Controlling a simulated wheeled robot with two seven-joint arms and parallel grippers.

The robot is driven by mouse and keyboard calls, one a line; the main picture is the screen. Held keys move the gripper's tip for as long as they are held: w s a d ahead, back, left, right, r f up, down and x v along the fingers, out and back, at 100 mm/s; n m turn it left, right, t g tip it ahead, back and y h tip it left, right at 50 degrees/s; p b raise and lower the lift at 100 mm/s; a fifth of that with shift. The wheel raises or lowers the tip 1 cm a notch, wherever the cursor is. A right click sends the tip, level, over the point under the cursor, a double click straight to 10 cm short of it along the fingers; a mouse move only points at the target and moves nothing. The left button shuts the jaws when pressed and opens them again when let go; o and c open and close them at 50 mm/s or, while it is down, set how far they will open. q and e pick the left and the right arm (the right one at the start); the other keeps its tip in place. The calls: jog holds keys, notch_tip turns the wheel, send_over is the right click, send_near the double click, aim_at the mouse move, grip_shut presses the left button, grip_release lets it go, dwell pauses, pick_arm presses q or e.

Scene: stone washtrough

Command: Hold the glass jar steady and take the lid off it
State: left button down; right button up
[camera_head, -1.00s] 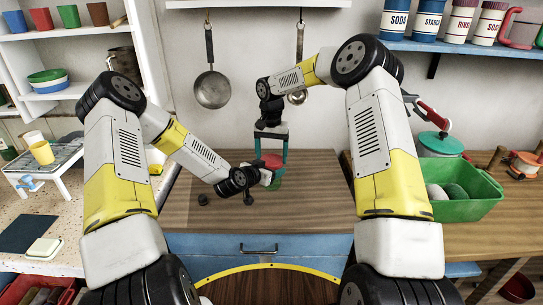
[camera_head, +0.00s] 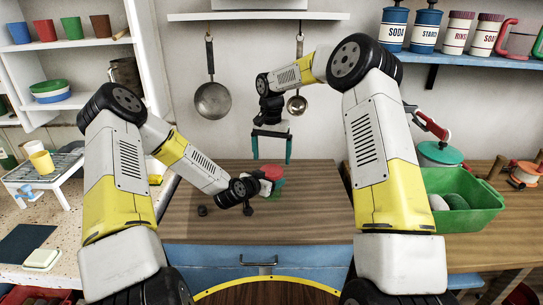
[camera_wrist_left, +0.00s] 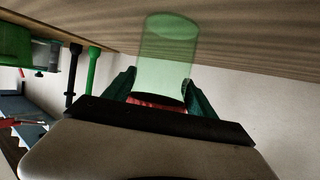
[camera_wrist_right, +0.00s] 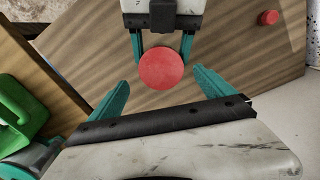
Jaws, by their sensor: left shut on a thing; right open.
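The green glass jar (camera_wrist_left: 167,50) is between the fingers of my left gripper (camera_wrist_left: 160,92), which is shut on it. In the head view the jar (camera_head: 275,190) shows at the end of my left gripper (camera_head: 265,181), over the wooden top. The round red lid (camera_wrist_right: 161,69) is at the jar's mouth; it also shows in the head view (camera_head: 272,171). My right gripper (camera_head: 272,160) is open and empty, pointing down just above the lid. In its wrist view the lid lies ahead of its two spread teal fingertips (camera_wrist_right: 160,82), apart from both. The left fingers partly hide the jar.
The wooden worktop (camera_head: 235,225) is mostly clear around the jar. A green basin (camera_head: 470,200) with rounded things in it stands to the right. A white rack (camera_head: 45,170) stands to the left. A pan (camera_head: 212,100) and a ladle (camera_head: 297,103) hang on the wall behind.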

aim_at(271, 170)
jog(key=shift+s+a+r+m, duration=0.1)
jog(key=shift+r+m, duration=0.45)
jog(key=shift+m, duration=0.65)
notch_tip(271, 170, up, 2)
jog(key=m, duration=0.3)
jog(key=shift+m, duration=0.3)
jog(key=shift+f, duration=3.85)
jog(key=c, duration=1.5)
jog(key=shift+o, duration=0.2)
jog(key=n, duration=0.6)
jog(key=shift+n, duration=0.4)
jog(key=o, duration=1.5)
jog(key=shift+o, duration=0.2)
